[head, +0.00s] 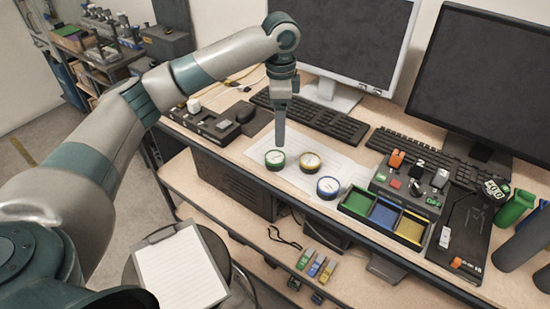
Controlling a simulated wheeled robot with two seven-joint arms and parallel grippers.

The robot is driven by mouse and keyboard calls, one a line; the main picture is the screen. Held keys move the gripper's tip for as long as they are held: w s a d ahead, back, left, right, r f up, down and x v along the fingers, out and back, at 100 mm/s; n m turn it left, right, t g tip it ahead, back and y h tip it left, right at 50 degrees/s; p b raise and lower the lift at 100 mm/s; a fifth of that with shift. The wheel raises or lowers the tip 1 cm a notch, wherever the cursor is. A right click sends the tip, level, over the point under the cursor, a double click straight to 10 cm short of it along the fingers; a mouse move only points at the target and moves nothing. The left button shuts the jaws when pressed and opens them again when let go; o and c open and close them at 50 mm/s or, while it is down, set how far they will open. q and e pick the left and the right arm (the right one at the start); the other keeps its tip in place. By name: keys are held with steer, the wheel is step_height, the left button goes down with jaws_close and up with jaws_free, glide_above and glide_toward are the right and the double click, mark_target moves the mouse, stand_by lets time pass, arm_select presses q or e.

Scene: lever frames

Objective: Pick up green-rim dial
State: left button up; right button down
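The green-rim dial (275,160) is a small round gauge with a pale face. It rests on a white sheet (298,181) on the desk, leftmost of three dials. A yellow-rim dial (310,162) lies to its right, and a blue-rim dial (328,188) lies nearer the front. My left gripper (280,143) points straight down, its tips at the far edge of the green-rim dial in the picture. Whether it touches the dial is unclear. The fingers appear edge-on as one narrow shape, so their gap is hidden. My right gripper is out of view.
A three-part tray (345,212) in green, blue and yellow stands right of the dials, before a switch box (408,185). Keyboards (312,118) and monitors (345,38) stand behind. A black device (213,124) sits left; a green bottle (515,207) stands far right.

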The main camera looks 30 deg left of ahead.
arm_select(q)
steer(key=p, duration=0.1)
glide_above(276, 157)
steer(key=f, duration=0.2)
steer(key=w+f, duration=0.1)
steer(key=f, duration=0.1)
steer(key=shift+d+f, duration=0.1)
steer(key=shift+d, duration=0.15)
steer(key=shift+f, duration=0.7)
steer(key=shift+s+a+f+p, duration=0.1)
steer(key=shift+f+p, duration=0.15)
steer(key=shift+p, duration=0.2)
steer(key=f, duration=0.1)
steer(key=f+p, duration=0.2)
steer(key=f, duration=0.1)
steer(key=shift+s+a, duration=0.15)
steer(key=shift+s, duration=0.2)
steer(key=shift+f, duration=0.4)
